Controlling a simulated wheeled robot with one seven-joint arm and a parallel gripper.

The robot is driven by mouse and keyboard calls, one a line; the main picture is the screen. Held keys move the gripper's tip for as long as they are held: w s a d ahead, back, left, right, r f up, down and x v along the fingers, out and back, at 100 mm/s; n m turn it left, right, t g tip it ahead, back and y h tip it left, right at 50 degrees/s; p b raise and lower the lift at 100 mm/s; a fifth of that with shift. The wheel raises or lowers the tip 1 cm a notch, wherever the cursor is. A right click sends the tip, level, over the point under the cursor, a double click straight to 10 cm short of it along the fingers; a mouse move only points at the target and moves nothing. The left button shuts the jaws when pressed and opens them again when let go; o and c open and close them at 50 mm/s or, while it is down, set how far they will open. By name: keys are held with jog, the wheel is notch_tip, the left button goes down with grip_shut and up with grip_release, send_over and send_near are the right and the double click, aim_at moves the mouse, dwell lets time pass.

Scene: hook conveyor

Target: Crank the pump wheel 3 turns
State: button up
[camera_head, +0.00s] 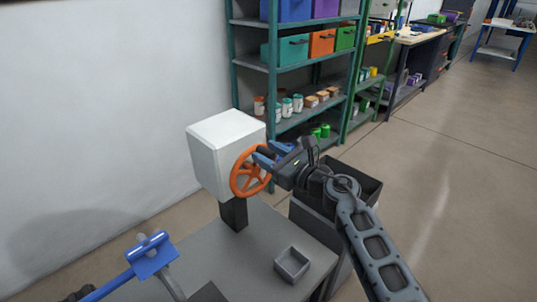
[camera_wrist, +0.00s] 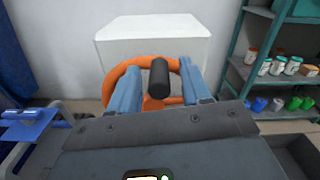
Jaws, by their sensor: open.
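The orange pump wheel (camera_head: 251,171) is on the side of a white box-shaped pump housing (camera_head: 226,146), which stands on a dark post on a grey table. In the wrist view the orange wheel (camera_wrist: 120,75) shows behind my fingers, with the white housing (camera_wrist: 150,32) behind it. A black crank handle (camera_wrist: 160,76) sticks out from the wheel toward the camera. My gripper (camera_head: 264,156) is at the wheel. In the wrist view its two blue fingers (camera_wrist: 160,90) are open, one on each side of the black handle. Some space shows between each finger and the handle.
A small grey tray (camera_head: 292,265) sits on the grey table (camera_head: 235,265). A dark open bin (camera_head: 355,183) stands behind my arm. Teal shelves (camera_head: 290,75) with jars, cans and bins stand behind. A blue-handled cart (camera_head: 150,255) is at the lower left. The right floor is free.

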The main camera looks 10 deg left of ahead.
jog(key=shift+w+a, duration=0.1)
jog(key=shift+c, duration=0.3)
grip_shut()
dwell(0.4)
